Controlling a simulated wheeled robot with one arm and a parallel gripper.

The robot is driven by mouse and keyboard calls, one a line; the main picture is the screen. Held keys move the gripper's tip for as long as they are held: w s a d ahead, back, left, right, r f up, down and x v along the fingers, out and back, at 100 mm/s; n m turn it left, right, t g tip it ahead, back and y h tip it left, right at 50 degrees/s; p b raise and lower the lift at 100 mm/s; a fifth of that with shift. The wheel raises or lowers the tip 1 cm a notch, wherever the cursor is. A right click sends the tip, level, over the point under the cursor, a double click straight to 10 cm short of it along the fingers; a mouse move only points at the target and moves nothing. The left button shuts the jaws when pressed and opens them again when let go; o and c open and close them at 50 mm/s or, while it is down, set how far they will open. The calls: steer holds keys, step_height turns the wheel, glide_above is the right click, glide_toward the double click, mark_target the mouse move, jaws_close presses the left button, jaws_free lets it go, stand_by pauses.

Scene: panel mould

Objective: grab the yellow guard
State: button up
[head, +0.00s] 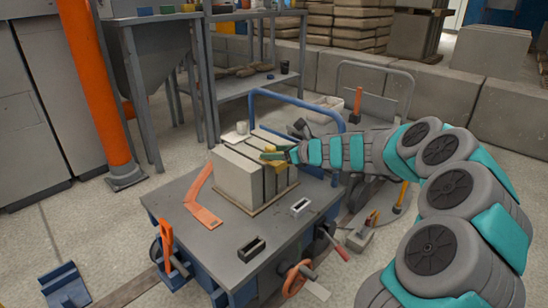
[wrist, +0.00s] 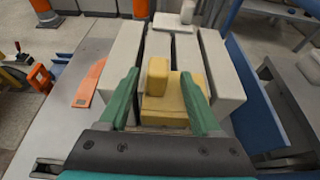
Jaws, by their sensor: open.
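The yellow guard (wrist: 170,106) sits on top of grey blocks (wrist: 215,75) and shows as a stepped yellow piece in the wrist view. In the head view it is a small yellow patch (head: 277,168), partly hidden by my gripper (head: 272,155). In the wrist view the green fingers of my gripper (wrist: 163,108) are apart, one on each side of the guard. Whether either finger touches the guard I cannot tell. The blocks stand side by side on a thin board on the grey table (head: 180,215).
An orange angled strip (head: 203,203) lies left of the blocks. A black holder (head: 251,249) and a small white-grey piece (head: 300,206) lie on the table's front part. A blue tubular rail (head: 290,95) rises behind the blocks. A light cup-like item (head: 241,128) stands at the blocks' back.

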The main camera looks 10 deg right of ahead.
steer(key=x, duration=0.4)
steer(key=shift+w+a+f+b, duration=0.1)
steer(key=shift+w+a+b, duration=0.15)
steer(key=shift+a+b, duration=0.15)
steer(key=shift+c, duration=0.3)
jaws_close()
